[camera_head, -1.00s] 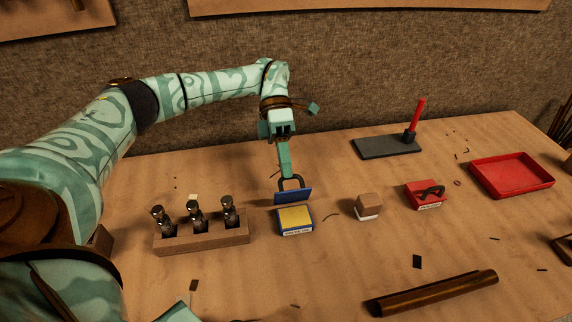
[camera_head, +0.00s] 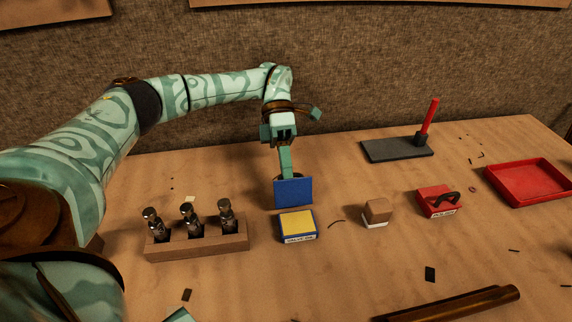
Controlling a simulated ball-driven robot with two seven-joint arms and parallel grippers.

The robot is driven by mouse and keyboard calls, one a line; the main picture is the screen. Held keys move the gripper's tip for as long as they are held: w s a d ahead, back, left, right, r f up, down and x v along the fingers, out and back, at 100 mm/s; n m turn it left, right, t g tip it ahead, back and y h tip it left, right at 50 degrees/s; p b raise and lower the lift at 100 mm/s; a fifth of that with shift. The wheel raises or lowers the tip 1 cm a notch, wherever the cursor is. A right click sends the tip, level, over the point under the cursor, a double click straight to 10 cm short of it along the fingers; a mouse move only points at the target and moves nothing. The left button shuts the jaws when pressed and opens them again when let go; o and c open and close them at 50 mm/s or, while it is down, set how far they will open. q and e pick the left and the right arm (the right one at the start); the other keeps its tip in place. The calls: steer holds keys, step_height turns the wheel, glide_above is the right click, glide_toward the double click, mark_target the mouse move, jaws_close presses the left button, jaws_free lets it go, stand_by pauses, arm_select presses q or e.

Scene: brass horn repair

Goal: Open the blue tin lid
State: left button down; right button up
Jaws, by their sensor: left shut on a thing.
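The blue tin (camera_head: 297,226) stands on the bench in the middle of the head view, with a yellow inside and a white label on its front. Its blue lid (camera_head: 293,192) stands about upright at the tin's back edge, its flat face toward me. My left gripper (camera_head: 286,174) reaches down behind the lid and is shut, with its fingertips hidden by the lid. The lid's dark handle is hidden behind the lid now.
A wooden rack (camera_head: 197,241) with metal valves is left of the tin. A small wooden block (camera_head: 377,212), a red tin (camera_head: 438,201) and a red tray (camera_head: 528,182) lie to the right. A brass tube (camera_head: 450,303) is at the front right.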

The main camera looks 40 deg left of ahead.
arm_select(q)
steer(key=shift+a+f, duration=0.2)
steer(key=shift+f, duration=0.3)
steer(key=shift+a+f, duration=0.15)
steer(key=shift+f, duration=0.35)
steer(key=c, duration=1.7)
jaws_free()
steer(key=shift+o, duration=0.9)
steer(key=shift+w+a+f, duration=0.15)
steer(key=shift+w+f, duration=0.05)
steer(key=shift+w, duration=0.05)
steer(key=shift+r, duration=0.2)
